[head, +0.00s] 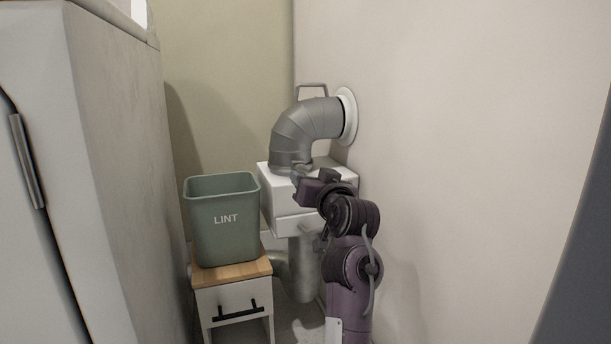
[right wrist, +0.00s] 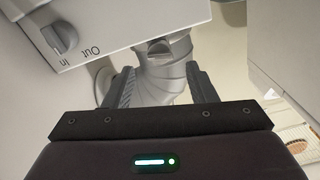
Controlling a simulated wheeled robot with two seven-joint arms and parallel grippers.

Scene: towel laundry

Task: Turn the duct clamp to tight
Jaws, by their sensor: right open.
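The silver duct elbow (head: 305,125) runs from the wall flange down onto a white box (head: 275,205). In the right wrist view, the duct (right wrist: 165,85) shows between my fingers. A small grey knob-like piece (right wrist: 160,47), likely the clamp's, sits on the duct close to the box; its turn position is unclear. My right gripper (head: 298,178) is in front of the duct's lower end. In the right wrist view, the gripper (right wrist: 160,80) is open, with one finger on each side of the duct. I cannot tell whether they touch it. My left gripper is not in view.
The white box carries a grey dial (right wrist: 60,38) marked In and Out, near my fingers. A green LINT bin (head: 225,230) stands on a small wood-topped cabinet (head: 232,272) to the left. A large white appliance (head: 110,150) and the right wall (head: 460,150) bound the narrow space.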

